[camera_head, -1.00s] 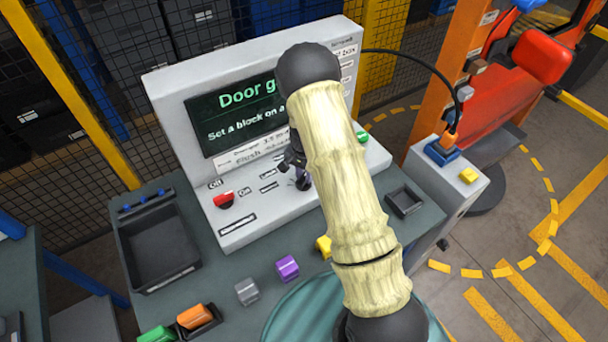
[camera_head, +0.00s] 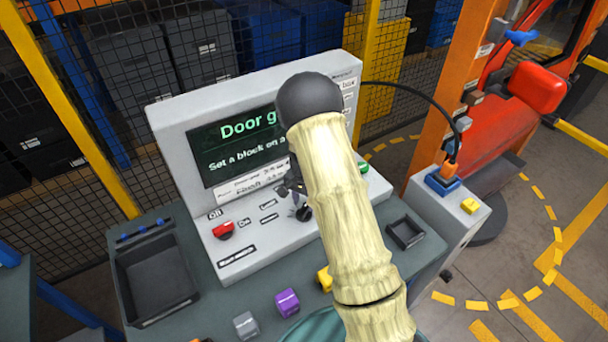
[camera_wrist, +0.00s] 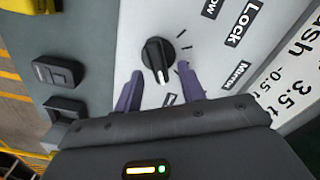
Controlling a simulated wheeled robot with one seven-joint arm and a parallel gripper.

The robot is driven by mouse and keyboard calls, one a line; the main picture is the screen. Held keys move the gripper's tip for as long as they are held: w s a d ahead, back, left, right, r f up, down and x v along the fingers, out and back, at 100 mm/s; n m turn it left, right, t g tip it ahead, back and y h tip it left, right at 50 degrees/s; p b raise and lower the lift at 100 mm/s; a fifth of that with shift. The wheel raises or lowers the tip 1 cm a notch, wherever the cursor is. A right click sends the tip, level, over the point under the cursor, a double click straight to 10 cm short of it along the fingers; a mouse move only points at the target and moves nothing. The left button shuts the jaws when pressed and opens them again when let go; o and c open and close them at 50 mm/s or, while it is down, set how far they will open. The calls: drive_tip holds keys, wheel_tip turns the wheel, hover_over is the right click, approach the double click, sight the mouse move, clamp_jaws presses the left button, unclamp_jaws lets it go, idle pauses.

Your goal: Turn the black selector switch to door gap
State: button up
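The black selector switch (camera_wrist: 158,58) is a round knob with a white pointer line on the light grey console panel in the wrist view. Its pointer aims toward the bottom of that view, with tick marks and labels around it. My gripper (camera_wrist: 158,84) is open, with one purple finger on each side of the knob's lower part; I cannot tell whether either touches it. The screen (camera_head: 240,148) shows "Door g..." and "Set a block on a...", partly covered by my arm.
A red switch (camera_head: 223,230) sits left on the console (camera_head: 255,240). Purple (camera_head: 287,302), grey (camera_head: 246,325) and yellow (camera_head: 325,279) blocks lie on the bench in front. An empty black tray (camera_head: 158,280) is at left, a small one (camera_head: 405,232) at right.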

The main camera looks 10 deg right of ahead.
sight(304, 207)
wheel_tip(304, 207, up, 15)
drive_tip(key=b, duration=0.2)
drive_tip(key=shift+b, duration=0.3)
drive_tip(key=shift+s, duration=0.1)
drive_tip(key=s+r+n+t, duration=0.1)
drive_tip(key=s+n, duration=0.7)
drive_tip(key=s, duration=1.3)
drive_tip(key=shift+n+t, duration=0.3)
drive_tip(key=shift+t, duration=0.5)
drive_tip(key=shift+s+a+r, duration=0.1)
